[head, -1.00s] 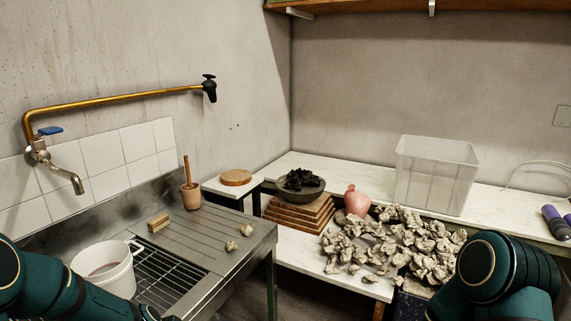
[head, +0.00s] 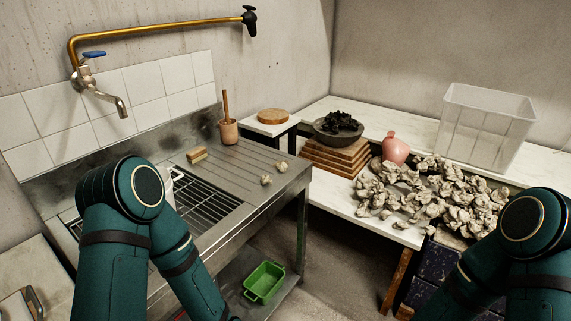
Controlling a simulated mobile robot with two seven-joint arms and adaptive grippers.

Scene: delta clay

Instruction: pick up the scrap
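Many pale, crumpled clay scraps (head: 430,195) lie heaped on the white table at the right of the head view. Two more small scraps lie apart on the ridged metal drainboard, one farther back (head: 281,166) and one nearer (head: 266,180). Which of these is the scrap, I cannot tell. My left arm rises at the lower left in front of the sink, and my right arm at the lower right in front of the table. Both of my grippers are out of the picture.
The drainboard also holds a wooden brush (head: 197,155) and a cup with a stick (head: 228,131). A green tub (head: 264,282) sits low under the sink. A clear bin (head: 484,128) stands behind the heap.

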